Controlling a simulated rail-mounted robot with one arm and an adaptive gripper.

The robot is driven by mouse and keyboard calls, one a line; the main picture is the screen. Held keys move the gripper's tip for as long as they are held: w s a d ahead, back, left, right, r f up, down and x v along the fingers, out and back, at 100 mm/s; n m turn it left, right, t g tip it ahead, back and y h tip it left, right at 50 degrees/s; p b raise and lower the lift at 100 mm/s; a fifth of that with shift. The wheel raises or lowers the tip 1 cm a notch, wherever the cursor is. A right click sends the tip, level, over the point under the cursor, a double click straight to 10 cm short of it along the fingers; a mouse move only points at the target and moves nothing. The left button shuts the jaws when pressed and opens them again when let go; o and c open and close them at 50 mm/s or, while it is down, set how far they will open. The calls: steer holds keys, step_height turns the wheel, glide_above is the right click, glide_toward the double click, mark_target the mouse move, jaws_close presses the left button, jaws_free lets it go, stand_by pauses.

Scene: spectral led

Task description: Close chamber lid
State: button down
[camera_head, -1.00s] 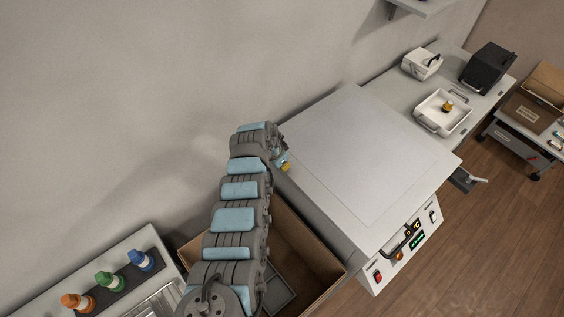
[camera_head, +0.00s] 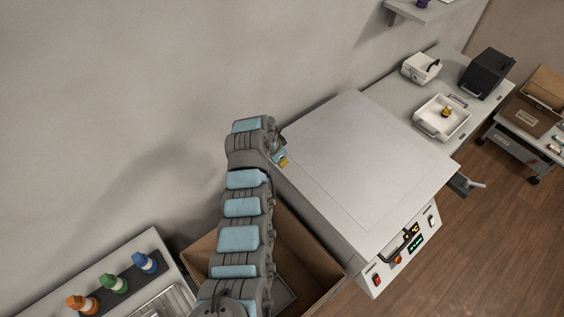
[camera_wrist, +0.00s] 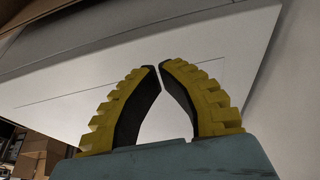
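The chamber is a white box (camera_head: 362,272) with a wide, flat white lid (camera_head: 365,160) over its top. The lid lies about level and looks down on the box, though I cannot tell if it is fully seated. In the wrist view the lid (camera_wrist: 200,85) fills much of the picture behind the fingers. My gripper (camera_head: 284,161) is at the lid's left edge, by the wall side. Its yellow and black fingertips (camera_wrist: 159,65) come together almost touching, with nothing between them. Contact with the lid cannot be told.
An open cardboard box (camera_head: 312,270) stands left of the chamber, partly behind my arm. Orange, green and blue bottles (camera_head: 113,283) stand at the lower left. A white tray (camera_head: 427,127) and a black device (camera_head: 487,72) are on the bench behind.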

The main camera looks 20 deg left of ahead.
steer(key=b+v, duration=0.1)
steer(key=v, duration=0.6)
steer(key=shift+s+a, duration=0.15)
steer(key=shift+s, duration=0.15)
steer(key=shift+f, duration=0.1)
